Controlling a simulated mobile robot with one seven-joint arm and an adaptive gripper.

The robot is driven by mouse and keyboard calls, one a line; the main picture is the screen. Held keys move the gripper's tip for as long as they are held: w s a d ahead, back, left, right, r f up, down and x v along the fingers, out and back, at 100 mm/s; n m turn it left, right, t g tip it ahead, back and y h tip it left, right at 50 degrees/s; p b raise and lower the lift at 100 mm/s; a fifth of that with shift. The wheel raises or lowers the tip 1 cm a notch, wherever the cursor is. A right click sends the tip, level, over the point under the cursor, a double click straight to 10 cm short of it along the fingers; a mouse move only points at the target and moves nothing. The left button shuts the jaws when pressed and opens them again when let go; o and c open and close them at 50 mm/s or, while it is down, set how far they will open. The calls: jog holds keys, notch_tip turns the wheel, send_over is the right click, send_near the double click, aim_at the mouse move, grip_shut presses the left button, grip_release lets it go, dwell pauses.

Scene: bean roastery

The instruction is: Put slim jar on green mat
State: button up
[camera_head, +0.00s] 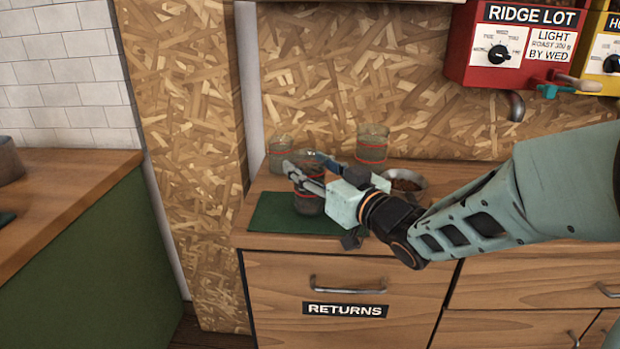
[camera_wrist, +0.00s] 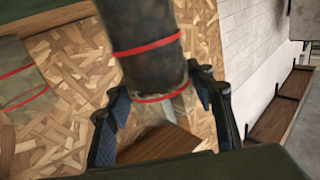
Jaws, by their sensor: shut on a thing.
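My gripper (camera_head: 308,174) is shut on a slim glass jar (camera_head: 309,203) with red bands and dark contents. The jar is over the green mat (camera_head: 272,215) at the left end of the wooden counter. It looks about upright in the head view; whether its base touches the mat I cannot tell. In the wrist view the jar (camera_wrist: 150,62) sits between the two fingers (camera_wrist: 165,108), with red bands around it.
Two other red-banded jars, one at the back left (camera_head: 279,150) and one at the back middle (camera_head: 372,147), stand near the chipboard wall. A metal bowl of beans (camera_head: 420,191) is right of my gripper. The RETURNS drawer (camera_head: 330,285) is below the mat.

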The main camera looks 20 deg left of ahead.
jog(key=shift+f, duration=0.2)
jog(key=shift+f, duration=0.2)
jog(key=o, duration=1.5)
jog(key=shift+r, duration=0.1)
jog(key=shift+d+r, duration=0.1)
jog(key=shift+r, duration=0.1)
jog(key=p+v, duration=0.2)
jog(key=v, duration=1)
